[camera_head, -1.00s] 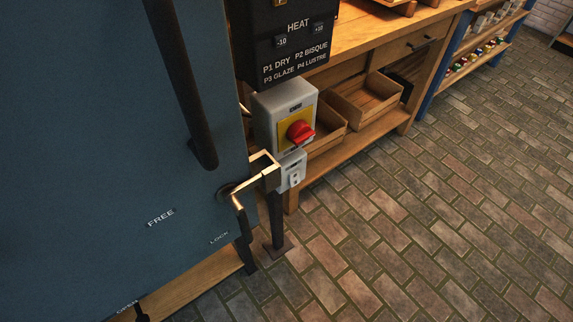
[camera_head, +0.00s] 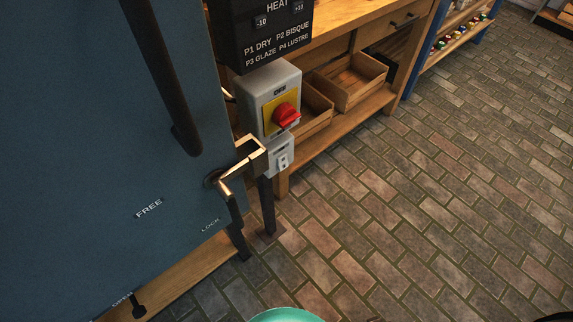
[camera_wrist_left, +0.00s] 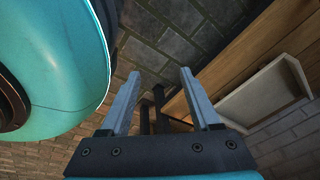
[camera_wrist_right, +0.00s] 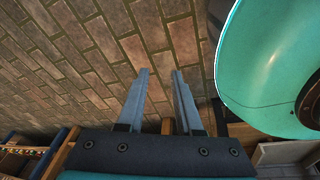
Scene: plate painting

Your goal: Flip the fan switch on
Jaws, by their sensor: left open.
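A small grey switch box (camera_head: 280,157) with a pale rocker is mounted low beside the blue kiln-like door in the head view. Its label is too small to read, so I cannot tell if it is the fan switch. Directly above it is a larger grey box (camera_head: 253,92) with a yellow plate and a red rotary knob (camera_head: 285,116), marked OFF. My left gripper (camera_wrist_left: 160,70) is open and empty in the left wrist view. My right gripper (camera_wrist_right: 160,71) is open and empty in the right wrist view, its fingers closer together. Neither gripper shows in the head view.
The blue door (camera_head: 75,150) with a long dark handle fills the left. A metal latch lever (camera_head: 240,165) juts out just in front of the small box. A black heat panel (camera_head: 262,35) is above. A wooden bench (camera_head: 350,122) with crates stands behind. Brick floor is open at right.

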